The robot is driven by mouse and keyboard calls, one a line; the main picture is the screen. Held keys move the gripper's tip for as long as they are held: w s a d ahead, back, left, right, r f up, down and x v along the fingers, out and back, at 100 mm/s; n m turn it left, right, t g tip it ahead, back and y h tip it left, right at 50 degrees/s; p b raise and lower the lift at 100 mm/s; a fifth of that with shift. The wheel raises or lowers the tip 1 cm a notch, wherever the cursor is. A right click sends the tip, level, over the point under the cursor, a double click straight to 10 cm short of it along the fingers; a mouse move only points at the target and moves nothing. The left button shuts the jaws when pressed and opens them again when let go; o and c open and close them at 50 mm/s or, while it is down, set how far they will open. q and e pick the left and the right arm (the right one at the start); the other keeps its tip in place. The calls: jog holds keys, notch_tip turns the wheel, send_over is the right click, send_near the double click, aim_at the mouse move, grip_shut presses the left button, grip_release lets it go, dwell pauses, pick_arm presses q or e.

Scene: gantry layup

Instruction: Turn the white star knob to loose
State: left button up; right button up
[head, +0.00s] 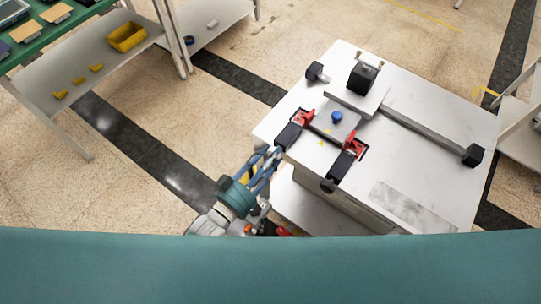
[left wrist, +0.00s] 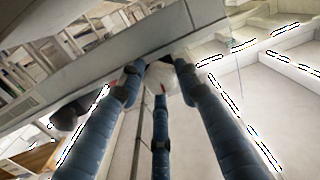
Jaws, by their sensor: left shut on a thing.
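The white star knob (left wrist: 176,90) sits under the grey table edge in the left wrist view, partly covered by fingers. A small red mark shows on it. My left gripper (left wrist: 160,80) has its blue fingers with dark tips closed around the knob. In the head view my left gripper (head: 272,158) is at the near left edge of the white table (head: 425,165), and the knob is hidden there. My right gripper is in neither view.
Two red-and-black clamps (head: 302,118) (head: 353,146) and a blue knob (head: 337,117) are on the table top. A dark round knob (head: 328,186) is on its front side. A shelf with a yellow bin (head: 127,37) stands at the left. The floor between is clear.

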pick_arm(q)
jog(key=shift+n, duration=0.6)
jog(key=o, duration=1.2)
jog(key=shift+c, duration=0.2)
jog(key=shift+s+a, duration=0.1)
jog(key=v, duration=1.1)
jog(key=shift+s+a, duration=0.2)
jog(key=shift+s, duration=0.1)
